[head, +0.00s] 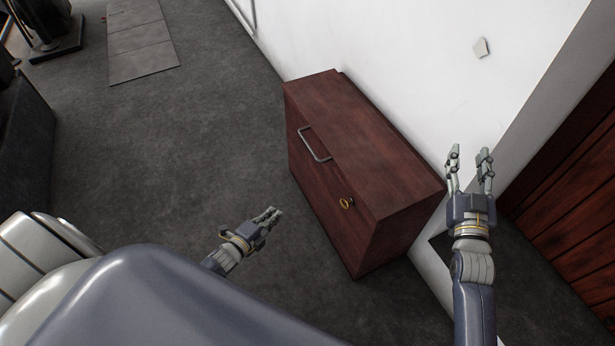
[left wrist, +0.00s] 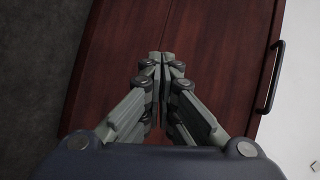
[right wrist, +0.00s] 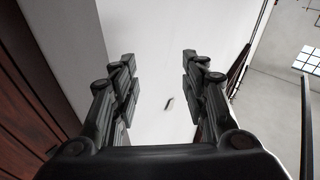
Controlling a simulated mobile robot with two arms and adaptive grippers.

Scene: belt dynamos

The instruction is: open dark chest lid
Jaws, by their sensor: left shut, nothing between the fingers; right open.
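The dark red-brown wooden chest (head: 370,165) stands on the floor against the white wall, with its lid (head: 355,125) shut. A metal bar handle (head: 314,146) and a brass key-like fitting (head: 346,203) are on its front side. My left gripper (head: 273,214) is shut and empty, apart from the chest in front of its lower front side. In the left wrist view its closed fingertips (left wrist: 165,58) overlap the chest's wood (left wrist: 215,50), with a dark handle (left wrist: 269,78) at the right. My right gripper (head: 469,153) is open and empty, beyond the chest's right end.
A small pale plate (head: 481,47) is on the white wall (head: 400,50). A dark wood-panelled surface (head: 575,190) stands at the right, beyond a wall corner. Dark furniture (head: 30,145) is at the far left. Grey floor (head: 200,140) left of the chest is clear.

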